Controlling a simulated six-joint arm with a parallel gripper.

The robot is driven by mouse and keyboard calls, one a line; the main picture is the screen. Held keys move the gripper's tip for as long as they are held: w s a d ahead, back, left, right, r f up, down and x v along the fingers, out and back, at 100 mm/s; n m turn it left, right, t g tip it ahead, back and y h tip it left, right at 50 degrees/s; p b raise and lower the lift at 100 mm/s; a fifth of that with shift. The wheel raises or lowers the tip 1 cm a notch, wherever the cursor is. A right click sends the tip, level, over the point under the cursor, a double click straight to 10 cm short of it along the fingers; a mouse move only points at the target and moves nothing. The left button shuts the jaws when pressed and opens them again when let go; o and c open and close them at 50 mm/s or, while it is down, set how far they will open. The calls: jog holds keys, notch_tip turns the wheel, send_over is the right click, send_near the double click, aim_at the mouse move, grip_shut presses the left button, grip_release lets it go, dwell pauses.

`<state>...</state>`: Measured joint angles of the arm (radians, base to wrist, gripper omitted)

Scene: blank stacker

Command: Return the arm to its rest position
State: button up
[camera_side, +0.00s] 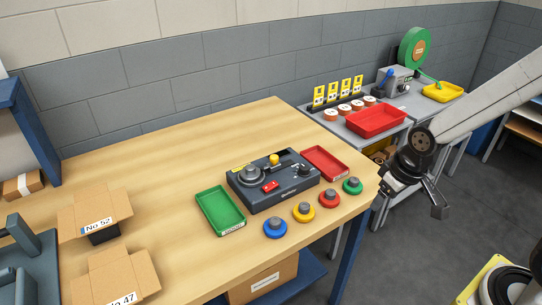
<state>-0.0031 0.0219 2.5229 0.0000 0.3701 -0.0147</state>
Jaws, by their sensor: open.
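My gripper (438,197) hangs at the right, past the right edge of the wooden table (160,165), with its fingers pointing down over the grey floor. It is open and nothing shows between its fingers. My arm reaches in from the upper right. The dark stacker device (290,197) stands on the table with a round knob, a yellow knob and a red part on top. A green tray (221,208) lies to its left and a red tray (325,162) behind its right end. Both trays look empty.
Blue (275,229), yellow (303,212), red (328,199) and green (352,186) discs with grey knobs line the table's front edge. Open cardboard boxes (95,212) stand at left. A grey side bench (345,130) holds a larger red tray (376,121). Floor below my gripper is clear.

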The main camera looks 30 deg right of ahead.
jog(key=shift+s+f, duration=0.15)
jog(key=shift+s, duration=0.4)
